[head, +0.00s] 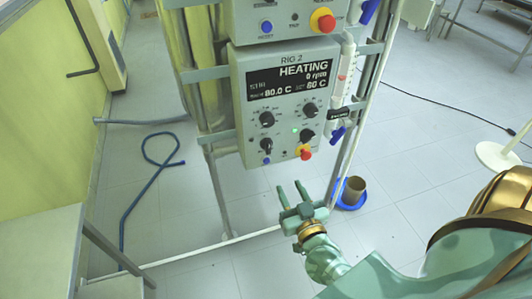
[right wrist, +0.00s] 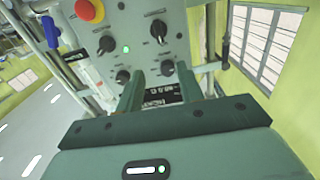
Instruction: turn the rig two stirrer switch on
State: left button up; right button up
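The rig two control box (head: 288,92) is grey and labelled RIG 2. Its display (head: 289,81) reads HEATING, 0 rpm, 80.0 C and 60 C. Below it are several black knobs, a lit green lamp (head: 295,130), a blue button (head: 266,160) and a red emergency button (head: 305,153). Knob labels are too small to read, so I cannot tell which is the stirrer switch. My right gripper (head: 291,188) is open and empty, below the box in the head view. In the right wrist view the panel (right wrist: 144,54) appears upside down beyond the spread fingers. My left gripper is out of view.
Another control box (head: 283,18) sits above. Metal frame posts and a glass tube (head: 345,85) with blue valve handles stand right of the panel. A brown container (head: 354,190) in a blue dish (head: 348,204) and a blue hose (head: 150,185) lie on the floor.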

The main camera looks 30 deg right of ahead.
aim_at(270, 147)
jog(key=b+x, duration=0.2)
jog(key=x, duration=1.3)
jog(key=shift+w+d, duration=0.1)
jog(key=shift+w, duration=0.5)
grip_shut()
